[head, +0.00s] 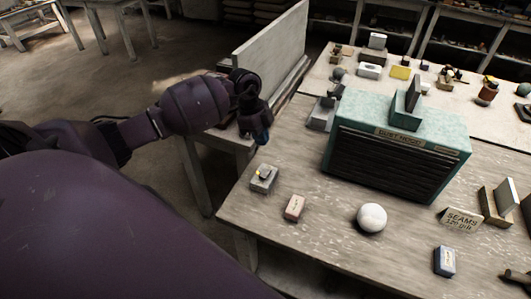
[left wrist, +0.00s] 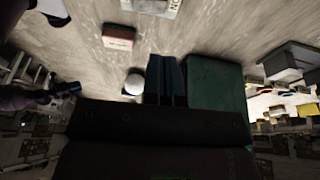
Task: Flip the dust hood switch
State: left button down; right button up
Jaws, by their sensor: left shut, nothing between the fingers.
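The dust hood (head: 400,143) is a green box with a dark slatted front and a name plate, on the workbench. Part of this grey box shows at the top of the left wrist view (left wrist: 150,6). My left gripper (head: 262,136) is shut and empty, above and a little behind the grey box, apart from it. Its fingers show in the left wrist view (left wrist: 166,80). My right gripper seems to show at the left wrist view's left (left wrist: 66,88); its jaws are unclear.
A red-and-white block (head: 294,208), a white plaster sphere (head: 372,217) and a blue block (head: 445,261) stand along the bench front. A "SEAMS" sign (head: 461,219) stands at the right. An upright board (head: 272,52) rises behind my left gripper. Bare wood surrounds the grey box.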

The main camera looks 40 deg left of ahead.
pick_arm(q)
jog(key=shift+w+v, duration=0.15)
jog(key=shift+v, duration=0.95)
jog(key=shift+w+v, duration=0.2)
jog(key=shift+v, duration=0.95)
